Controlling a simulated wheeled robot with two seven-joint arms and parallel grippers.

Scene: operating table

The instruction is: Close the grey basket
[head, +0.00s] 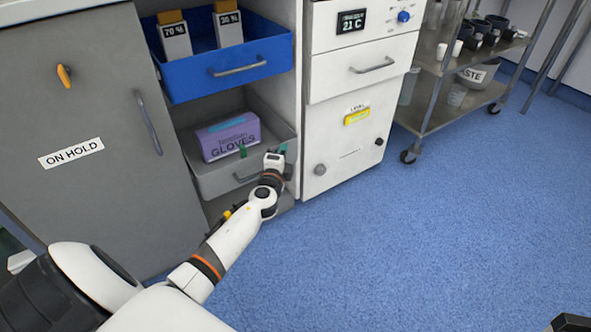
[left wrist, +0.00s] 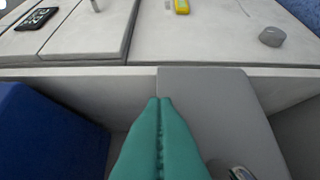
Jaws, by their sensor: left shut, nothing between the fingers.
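The grey basket (head: 207,184) is pulled out of the lower shelf of the open cabinet and holds a purple gloves box (head: 228,137). Its front has a metal handle (head: 246,177). My left gripper (head: 281,150) is at the right end of the basket's front and partly covers it. In the left wrist view its green fingers (left wrist: 160,101) are together and empty, over a grey panel (left wrist: 205,88) that looks like part of the basket. Contact with it cannot be judged. My right gripper is not recognisable in view.
A blue basket (head: 190,88) with two labelled boxes sticks out above the grey one. A grey door (head: 95,190) marked ON HOLD is at left. A white cabinet (head: 330,152) stands close at right, then a metal cart (head: 432,118). The blue floor (head: 400,240) is clear.

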